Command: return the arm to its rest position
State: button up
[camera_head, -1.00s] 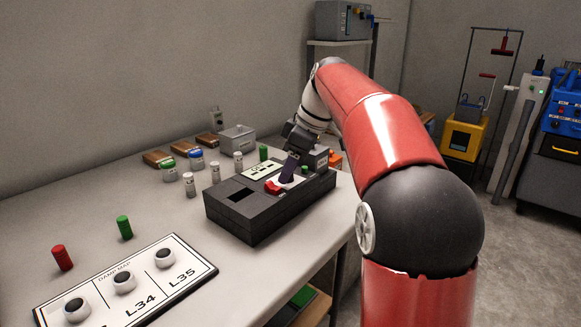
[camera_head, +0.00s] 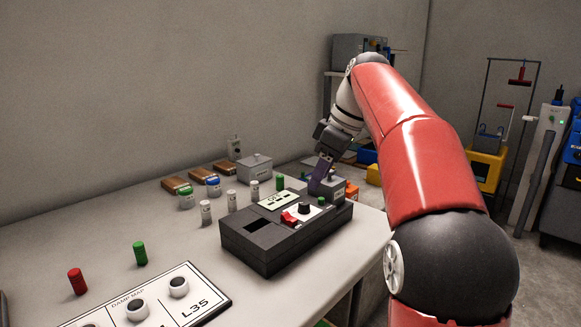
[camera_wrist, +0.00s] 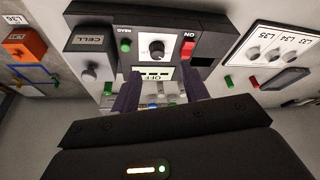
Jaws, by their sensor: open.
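My gripper (camera_head: 319,180) hangs at the far right end of the table, with its purple fingers pointing down. In the head view it overlaps the far end of the dark grey control box (camera_head: 262,243) and a small grey cell box (camera_head: 330,189). In the wrist view the two purple fingers of my gripper (camera_wrist: 160,92) are spread apart with nothing between them. The control box's black knob (camera_head: 304,208) stands clear of the fingers, beside a red switch (camera_head: 289,218). My red arm reaches in from the right.
On the table are a damp map board (camera_head: 180,305), a red cylinder (camera_head: 77,281), a green cylinder (camera_head: 140,254), several small vials and a grey box (camera_head: 254,168). A wall runs along the back.

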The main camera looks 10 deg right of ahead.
jog(key=s+a+f+m+t+h, duration=0.1)
jog(key=s+f+m, duration=0.4)
jog(key=s+f, duration=0.4)
jog(key=s+a+f+m+t+h, duration=0.1)
jog(key=s+f+m, duration=0.5)
jog(key=s, duration=1.1)
notch_tip(320, 180, down, 5)
jog(key=shift+s+a+r+t+h, duration=0.2)
jog(key=shift+s+a+t+h, duration=0.15)
jog(key=shift+t+h, duration=0.35)
